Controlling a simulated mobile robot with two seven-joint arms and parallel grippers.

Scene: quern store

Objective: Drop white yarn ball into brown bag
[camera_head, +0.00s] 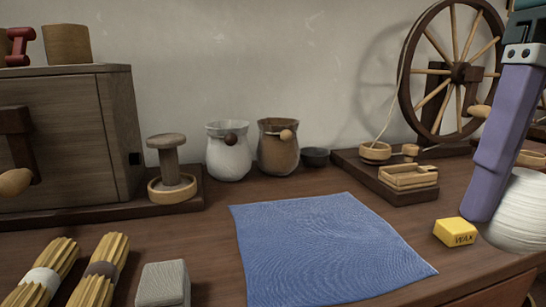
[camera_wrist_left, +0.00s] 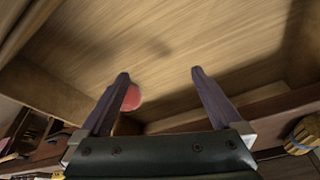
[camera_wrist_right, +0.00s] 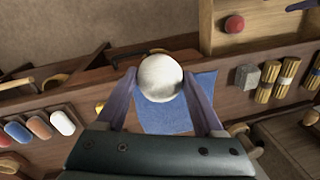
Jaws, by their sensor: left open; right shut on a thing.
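The white yarn ball (camera_head: 520,212) is at the right edge of the head view, beside the purple finger of my right gripper. In the right wrist view the ball (camera_wrist_right: 160,78) sits between both fingers of my right gripper (camera_wrist_right: 158,84), which is shut on it. The brown bag (camera_head: 278,150) stands upright against the back wall, with a rolled rim and a round tan toggle. It is well left of the held ball. My left gripper (camera_wrist_left: 160,73) is open and empty above a pale wooden surface, with a red ball (camera_wrist_left: 132,98) beyond its left finger.
A white bag (camera_head: 229,154) stands just left of the brown bag, and a small dark bowl (camera_head: 315,157) just right. A blue cloth (camera_head: 322,245) lies flat in front. A yellow wax block (camera_head: 455,232) is near the held ball. A spinning wheel (camera_head: 455,75) stands at back right.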

